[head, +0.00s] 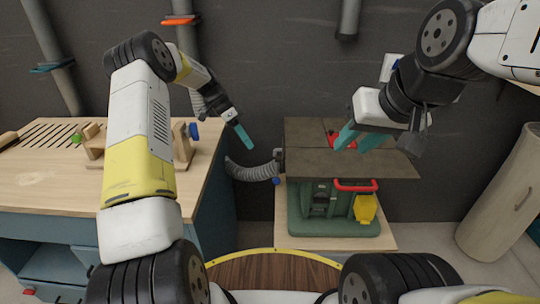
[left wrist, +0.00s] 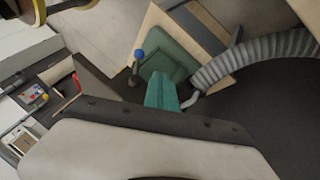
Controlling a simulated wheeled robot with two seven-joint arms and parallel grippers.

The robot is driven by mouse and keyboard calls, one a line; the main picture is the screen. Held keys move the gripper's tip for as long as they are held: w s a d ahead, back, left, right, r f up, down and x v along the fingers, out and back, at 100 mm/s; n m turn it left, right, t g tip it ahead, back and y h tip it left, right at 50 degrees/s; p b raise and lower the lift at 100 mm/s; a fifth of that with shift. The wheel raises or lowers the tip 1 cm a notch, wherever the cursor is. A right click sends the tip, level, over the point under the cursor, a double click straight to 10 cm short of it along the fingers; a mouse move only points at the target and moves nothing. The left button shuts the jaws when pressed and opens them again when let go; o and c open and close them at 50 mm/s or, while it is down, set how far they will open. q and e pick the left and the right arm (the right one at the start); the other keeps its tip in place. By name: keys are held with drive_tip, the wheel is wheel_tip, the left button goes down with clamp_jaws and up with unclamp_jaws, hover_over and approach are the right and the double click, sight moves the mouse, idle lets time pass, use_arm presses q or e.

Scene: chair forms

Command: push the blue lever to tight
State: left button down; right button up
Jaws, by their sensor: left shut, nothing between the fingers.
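A small blue lever (head: 276,181) sits low at the left side of the green machine, by the end of the grey hose. In the left wrist view, the blue lever (left wrist: 139,54) shows beside the green base, with a dark stem below it. My left gripper (head: 245,138) is shut and empty, in the air above the hose and up and left of the lever. Its teal fingers also show in the left wrist view (left wrist: 161,90), apart from the lever. My right gripper (head: 350,146) is open over the dark machine top. The lever's exact setting cannot be told.
The green machine (head: 312,205) has a dark flat top (head: 385,170), a red handle (head: 356,186) and a yellow part (head: 365,208). The grey ribbed hose (head: 250,172) runs to its left side. A wooden workbench (head: 50,185) stands left; a beige cylinder (head: 500,195) stands right.

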sight(277, 171)
use_arm(q)
drive_tip(key=shift+w+f, duration=0.25)
drive_tip(key=shift+f, duration=0.2)
drive_tip(key=shift+w+f, duration=0.2)
drive_tip(key=shift+f, duration=0.25)
drive_tip(key=shift+d, duration=0.1)
drive_tip(key=s+d+f, duration=0.6)
drive_tip(key=d+f, duration=0.1)
drive_tip(key=shift+d, duration=0.25)
drive_tip(key=shift+f, duration=0.1)
